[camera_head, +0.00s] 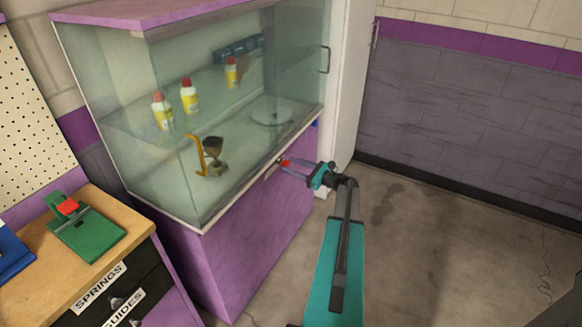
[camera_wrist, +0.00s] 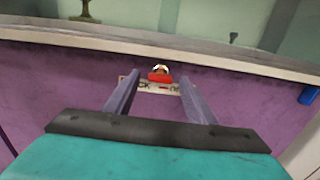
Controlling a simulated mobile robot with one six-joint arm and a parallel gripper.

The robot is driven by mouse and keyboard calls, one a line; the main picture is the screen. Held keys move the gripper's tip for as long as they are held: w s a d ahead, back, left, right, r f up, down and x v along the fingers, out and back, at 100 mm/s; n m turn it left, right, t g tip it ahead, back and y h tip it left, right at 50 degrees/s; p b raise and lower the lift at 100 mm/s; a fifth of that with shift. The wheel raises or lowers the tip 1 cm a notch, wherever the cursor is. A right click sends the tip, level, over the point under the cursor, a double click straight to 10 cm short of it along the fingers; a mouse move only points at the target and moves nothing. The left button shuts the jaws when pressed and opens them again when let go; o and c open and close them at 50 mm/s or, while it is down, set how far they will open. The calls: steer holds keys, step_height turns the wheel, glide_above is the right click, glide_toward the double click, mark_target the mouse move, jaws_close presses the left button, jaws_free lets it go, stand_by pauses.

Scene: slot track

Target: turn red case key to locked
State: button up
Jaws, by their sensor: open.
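The red case key (camera_wrist: 160,77) sits in a round lock on the front of the purple cabinet, just under the edge of the glass case. A white label (camera_wrist: 150,87) with partly hidden black letters lies behind it. In the head view the red key (camera_head: 285,163) shows at the tip of my gripper (camera_head: 290,169). In the wrist view my gripper (camera_wrist: 157,83) is open, with one finger on each side of the key and a gap on both sides. Whether the key points to locked cannot be read.
The glass case (camera_head: 160,190) holds several bottles, a trophy (camera_head: 214,155) and a round plate (camera_head: 272,117). A workbench (camera_head: 35,275) with a green device (camera_head: 90,235) stands at left. A blue thing (camera_wrist: 308,95) is right of the key. The floor at right is clear.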

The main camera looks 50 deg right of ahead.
steer(key=shift+c, duration=0.3)
steer(key=c, duration=1)
steer(key=shift+a+f, duration=0.1)
steer(key=shift+a, duration=0.05)
